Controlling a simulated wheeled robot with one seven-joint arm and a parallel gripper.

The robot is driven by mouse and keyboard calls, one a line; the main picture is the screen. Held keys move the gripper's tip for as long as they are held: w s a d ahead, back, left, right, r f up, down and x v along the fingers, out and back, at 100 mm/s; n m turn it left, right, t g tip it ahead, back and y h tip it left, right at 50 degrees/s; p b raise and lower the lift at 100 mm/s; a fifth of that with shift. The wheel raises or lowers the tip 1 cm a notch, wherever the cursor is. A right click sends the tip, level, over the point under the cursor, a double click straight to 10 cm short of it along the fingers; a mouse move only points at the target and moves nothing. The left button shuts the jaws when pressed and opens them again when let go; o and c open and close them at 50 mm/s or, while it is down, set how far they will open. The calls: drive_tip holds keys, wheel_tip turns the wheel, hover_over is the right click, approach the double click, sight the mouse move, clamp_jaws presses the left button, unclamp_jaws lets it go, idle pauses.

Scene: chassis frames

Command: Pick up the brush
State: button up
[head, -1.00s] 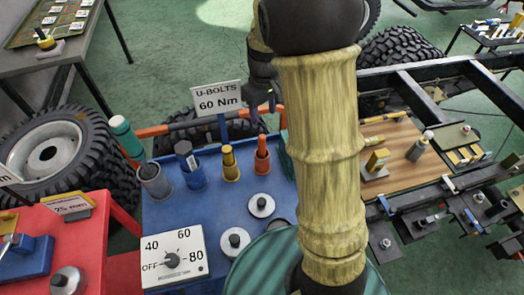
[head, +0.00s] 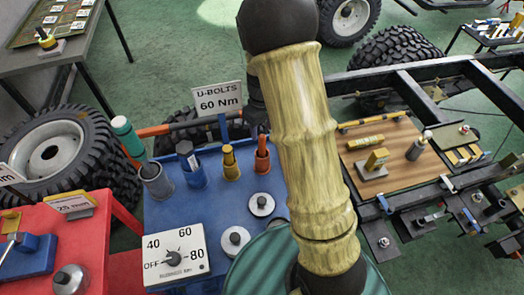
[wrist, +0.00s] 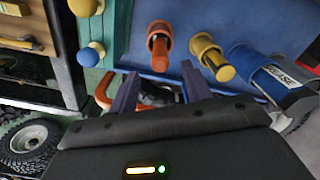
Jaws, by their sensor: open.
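I cannot tell for certain which thing is the brush. An orange handle (head: 262,144) stands upright in an orange cup on the blue table, and a yellow handle (head: 228,154) stands in a yellow cup to its left. Both also show in the wrist view, the orange handle (wrist: 160,52) nearer my gripper (wrist: 160,87) and the yellow handle (wrist: 215,64) to its right. My gripper's two fingers are apart with nothing seen held between them. In the head view my arm hides most of the gripper.
The blue table (head: 185,215) also bears a blue cup with a grease tube (head: 190,168), a teal-topped item in a grey cup (head: 155,180), a dial box (head: 174,257) and a U-bolts sign (head: 217,97). A wooden board (head: 405,170) with yellow items lies on the black chassis frame to the right.

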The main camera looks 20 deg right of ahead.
sight(262, 136)
drive_tip(key=shift+f, duration=2)
drive_tip(key=shift+f, duration=0.1)
wheel_tip(262, 136, down, 5)
drive_tip(key=shift+p, duration=0.95)
drive_tip(key=shift+c, duration=0.2)
clamp_jaws()
